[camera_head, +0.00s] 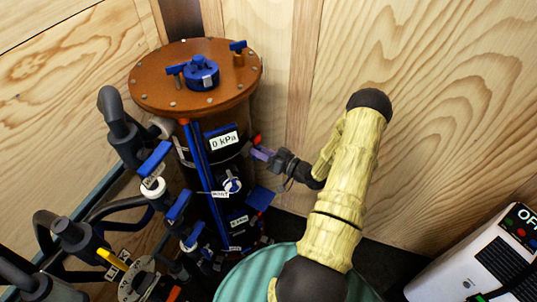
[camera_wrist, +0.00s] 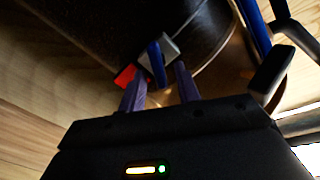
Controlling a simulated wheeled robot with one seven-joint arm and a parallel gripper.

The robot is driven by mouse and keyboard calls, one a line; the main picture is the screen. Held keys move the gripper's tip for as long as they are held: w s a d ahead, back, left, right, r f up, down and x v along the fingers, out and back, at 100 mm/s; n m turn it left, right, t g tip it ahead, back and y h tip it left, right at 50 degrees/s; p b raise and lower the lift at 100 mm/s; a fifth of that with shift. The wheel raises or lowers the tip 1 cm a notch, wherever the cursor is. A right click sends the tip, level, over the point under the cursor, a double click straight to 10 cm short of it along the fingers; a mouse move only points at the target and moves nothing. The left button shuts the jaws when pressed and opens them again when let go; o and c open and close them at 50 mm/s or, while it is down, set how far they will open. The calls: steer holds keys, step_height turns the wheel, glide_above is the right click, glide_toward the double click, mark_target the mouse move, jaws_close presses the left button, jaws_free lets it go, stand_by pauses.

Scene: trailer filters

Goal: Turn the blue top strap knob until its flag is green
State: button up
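The tall dark filter vessel (camera_head: 185,150) with a brown bolted lid stands left of centre in the head view. At its right side is the top strap's red flag (camera_head: 257,139). In the wrist view the blue knob (camera_wrist: 156,62) is a narrow bar beside a grey block (camera_wrist: 165,48), with the red flag (camera_wrist: 125,76) to its left. My gripper (camera_head: 262,153) reaches the vessel from the right and hides the knob in the head view. In the wrist view my gripper's purple fingers (camera_wrist: 159,78) are apart, one on each side of the bar, with gaps showing.
Blue-handled valves (camera_head: 155,160) and grey pipes crowd the vessel's left side. A gauge label reading 0 kPa (camera_head: 225,141) is on its front. A lower blue piece (camera_head: 260,197) juts out below my gripper. A white unit (camera_head: 480,260) stands at lower right. Wooden walls close the back.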

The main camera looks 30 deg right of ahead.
steer(key=b+v, duration=0.2)
steer(key=v, duration=1.5)
steer(key=shift+s+b, duration=0.2)
steer(key=shift+b, duration=0.15)
steer(key=shift+f, duration=0.1)
steer(key=w+a+r+n+g+h+p, duration=0.1)
steer(key=w+a+r+g+h+p, duration=0.1)
steer(key=w+a+r+g+h, duration=0.3)
steer(key=w+r+n+g+h+p, duration=0.1)
steer(key=w+r+g+h, duration=0.15)
steer(key=w, duration=0.45)
steer(key=s+a+r+g+p, duration=0.1)
steer(key=s+a+r+g, duration=0.1)
steer(key=s+a+r, duration=0.4)
steer(key=s+a+r+m+g+p, duration=0.1)
steer(key=s+a+r, duration=0.5)
steer(key=a, duration=0.7)
steer(key=s+g+h+p, duration=0.1)
steer(key=s+g, duration=0.1)
steer(key=shift+a+r+g, duration=0.2)
steer(key=shift+r+g, duration=0.15)
